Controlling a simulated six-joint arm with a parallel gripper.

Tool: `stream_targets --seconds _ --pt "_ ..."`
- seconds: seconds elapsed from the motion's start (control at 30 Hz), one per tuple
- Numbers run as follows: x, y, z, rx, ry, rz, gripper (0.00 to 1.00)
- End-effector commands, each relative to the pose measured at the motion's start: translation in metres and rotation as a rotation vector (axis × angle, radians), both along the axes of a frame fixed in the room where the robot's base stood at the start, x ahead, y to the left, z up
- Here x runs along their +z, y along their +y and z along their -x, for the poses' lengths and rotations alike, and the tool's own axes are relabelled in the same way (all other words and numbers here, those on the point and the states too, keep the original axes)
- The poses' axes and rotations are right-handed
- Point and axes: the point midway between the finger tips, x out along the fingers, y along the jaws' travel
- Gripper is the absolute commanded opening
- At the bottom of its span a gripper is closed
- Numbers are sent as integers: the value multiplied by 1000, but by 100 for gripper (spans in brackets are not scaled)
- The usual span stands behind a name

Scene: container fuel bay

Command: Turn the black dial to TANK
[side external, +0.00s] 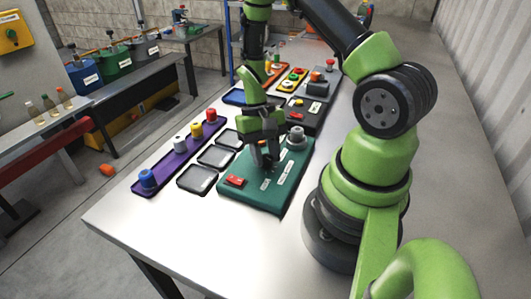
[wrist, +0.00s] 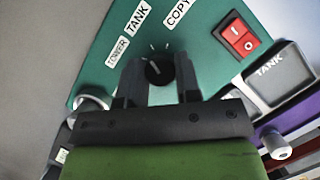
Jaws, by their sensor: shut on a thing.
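The black dial (wrist: 158,70) sits on a green panel (wrist: 205,62) and shows between my two fingertips in the wrist view. My gripper (wrist: 159,80) is shut on the dial, with one finger on each side. A short pale mark on the dial seems to point up and left; its exact setting is hard to tell. The labels TOWER (wrist: 118,52), TANK (wrist: 138,17) and COPY (wrist: 178,12) lie around the dial. In the side view my gripper (side external: 265,158) reaches down onto the green panel (side external: 258,196) and mostly hides the dial.
A red rocker switch (wrist: 237,38) is on the same panel. A grey knob (side external: 297,133) stands at its far right corner. Dark trays (side external: 197,179) and a purple strip (side external: 163,172) with several coloured knobs lie to the left. The near bench top is clear.

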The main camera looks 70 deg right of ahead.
Motion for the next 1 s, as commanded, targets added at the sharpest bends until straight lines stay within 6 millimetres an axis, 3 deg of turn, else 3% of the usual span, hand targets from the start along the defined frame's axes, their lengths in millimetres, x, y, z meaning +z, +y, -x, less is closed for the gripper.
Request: stream_targets --seconds 0.63,0.67,0.73,1.0 --pt "1 0 0 -54 -1 0 7" --pt "1 0 0 -54 -1 0 38" --pt "1 0 0 -54 -1 0 54" --pt "1 0 0 -53 -1 1 56"
